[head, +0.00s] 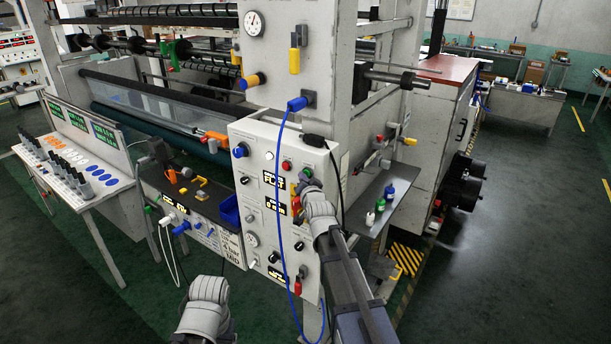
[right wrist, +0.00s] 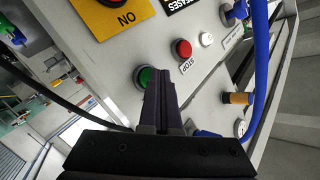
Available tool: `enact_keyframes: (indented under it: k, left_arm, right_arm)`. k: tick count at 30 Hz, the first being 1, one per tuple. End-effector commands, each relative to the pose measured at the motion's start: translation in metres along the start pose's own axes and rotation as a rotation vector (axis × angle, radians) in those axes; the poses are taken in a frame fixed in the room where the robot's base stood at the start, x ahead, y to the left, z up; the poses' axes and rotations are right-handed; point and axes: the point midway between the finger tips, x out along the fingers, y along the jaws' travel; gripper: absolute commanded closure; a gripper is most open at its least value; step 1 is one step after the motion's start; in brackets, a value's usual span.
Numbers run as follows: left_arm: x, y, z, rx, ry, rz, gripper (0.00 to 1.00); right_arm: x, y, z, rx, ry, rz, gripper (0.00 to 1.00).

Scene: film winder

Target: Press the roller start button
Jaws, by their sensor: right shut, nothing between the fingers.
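The control panel (head: 262,145) is a light grey upright box. A green button (head: 308,172) sits at its upper right, next to a red button (head: 287,165). In the right wrist view the green button (right wrist: 146,76) is partly covered by my fingers; the red button (right wrist: 182,50) beside it has a STOP label. No label for the green button is readable. My right gripper (head: 304,186) is shut and empty, its fingertips (right wrist: 161,84) overlapping the green button's edge. I cannot tell whether they touch it. My left arm shows at the bottom, but its fingers do not.
A blue cable (head: 281,190) hangs down across the panel's front. A shelf with small bottles (head: 380,205) stands right of the panel. A white button (right wrist: 206,39) is beyond the red one. The floor on the right is open.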

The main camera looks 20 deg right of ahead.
Motion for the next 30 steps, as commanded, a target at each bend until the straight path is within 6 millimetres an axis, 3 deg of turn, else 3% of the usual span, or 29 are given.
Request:
enact_keyframes:
  k: [20, 30]
  left_arm:
    - [0.0, 0.0, 0.0, 0.0, 0.0, 0.0, 0.26]
    - [0.0, 0.0, 0.0, 0.0, 0.0, 0.0, 0.26]
  right_arm:
    - [-0.011, -0.008, 0.008, -0.001, -0.001, -0.001, 1.0]
    - [-0.033, -0.023, 0.024, -0.002, -0.002, -0.001, 1.0]
